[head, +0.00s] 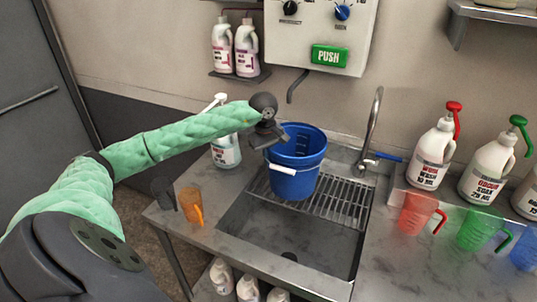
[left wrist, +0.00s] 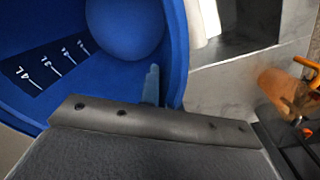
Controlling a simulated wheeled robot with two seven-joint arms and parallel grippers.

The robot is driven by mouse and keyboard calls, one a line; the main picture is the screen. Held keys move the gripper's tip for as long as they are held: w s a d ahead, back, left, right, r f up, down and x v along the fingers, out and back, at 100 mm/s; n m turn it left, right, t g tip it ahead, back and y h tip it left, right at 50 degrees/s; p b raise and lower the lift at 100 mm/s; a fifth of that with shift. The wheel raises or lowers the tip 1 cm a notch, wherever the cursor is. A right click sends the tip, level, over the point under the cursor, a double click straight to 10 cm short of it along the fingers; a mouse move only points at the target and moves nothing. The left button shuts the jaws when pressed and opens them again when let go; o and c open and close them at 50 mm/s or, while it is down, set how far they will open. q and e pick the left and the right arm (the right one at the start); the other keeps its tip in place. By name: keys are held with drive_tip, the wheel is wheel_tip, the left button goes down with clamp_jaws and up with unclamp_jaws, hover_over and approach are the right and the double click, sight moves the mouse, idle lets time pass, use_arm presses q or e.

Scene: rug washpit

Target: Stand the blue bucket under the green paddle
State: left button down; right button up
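The blue bucket (head: 296,182) is upright over the slatted grate at the back of the sink, its white handle grip at the front. I cannot tell whether its base touches the grate. The green paddle marked PUSH (head: 329,56) is on the wall box above and slightly right of the bucket. My left gripper (head: 267,137) is at the bucket's upper left rim. In the left wrist view the bucket's inside (left wrist: 60,60) with litre marks fills the left, and a grey gripper part crosses its rim. Whether the fingers are closed on the rim is hidden. My right gripper is not in view.
A dark spout (head: 295,88) hangs below the box above the bucket. A tap (head: 372,130) rises right of it. A white bottle (head: 226,152) stands behind my left arm. An orange jug (head: 191,205) is left of the basin; coloured jugs and bottles stand at right.

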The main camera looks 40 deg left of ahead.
use_arm(q)
drive_tip(key=shift+f, duration=0.2)
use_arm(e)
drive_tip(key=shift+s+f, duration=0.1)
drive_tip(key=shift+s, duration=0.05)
use_arm(q)
drive_tip(key=shift+f, duration=0.1)
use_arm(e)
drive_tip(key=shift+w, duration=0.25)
use_arm(q)
drive_tip(key=c, duration=1.6)
unclamp_jaws()
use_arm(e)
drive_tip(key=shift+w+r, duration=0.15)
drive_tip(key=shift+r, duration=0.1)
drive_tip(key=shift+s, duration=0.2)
